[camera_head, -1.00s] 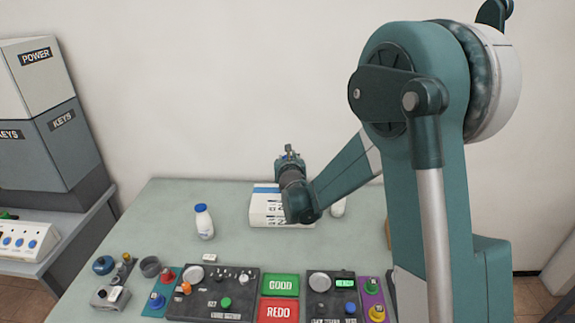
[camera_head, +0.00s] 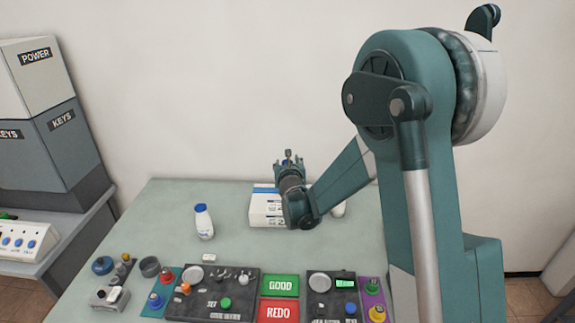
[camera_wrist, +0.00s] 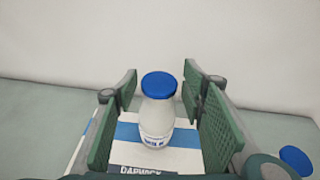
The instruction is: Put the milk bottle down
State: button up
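A milk bottle (camera_wrist: 158,112) with a blue cap is upright between the fingers of my gripper (camera_wrist: 161,92) in the wrist view. Clear gaps show between it and the green finger pads on both sides, so my gripper is open around it. The bottle appears to stand on a white box (camera_wrist: 183,160) with a blue stripe; its base is partly hidden. In the head view my gripper (camera_head: 289,162) is over the box (camera_head: 262,207), with the fingers spread; the bottle there is hidden by my arm.
Another milk bottle (camera_head: 204,222) stands left of the box. A third bottle (camera_head: 339,209) is just right of the box, partly hidden; a blue cap (camera_wrist: 296,160) shows at the wrist view's lower right. Control panels with GOOD (camera_head: 280,285) and REDO (camera_head: 278,311) buttons line the front edge.

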jog(key=shift+r, duration=0.2)
jog(key=p+v, duration=0.1)
jog(key=v, duration=1.1)
jog(key=shift+p, duration=0.3)
dwell(0.6)
jog(key=s+d+r+m+g+h, duration=0.15)
jog(key=s+d+r+m, duration=0.25)
jog(key=s+d+m, duration=0.5)
jog(key=s+d+r+m+g+h, duration=0.1)
jog(key=s+d+r+m+g, duration=0.1)
jog(key=s+d+r+m, duration=0.55)
jog(key=s+d+f+m+g, duration=0.1)
jog(key=s+d+f+m, duration=0.1)
jog(key=s+m, duration=0.5)
jog(key=s+d+f+m+g, duration=0.1)
jog(key=s+d+m, duration=0.3)
jog(key=s, duration=0.9)
jog(key=s+d+f+m+g, duration=0.2)
jog(key=s+d+f+m, duration=0.1)
jog(key=s+m, duration=0.7)
jog(key=shift+d+y, duration=0.25)
jog(key=shift+y, duration=0.2)
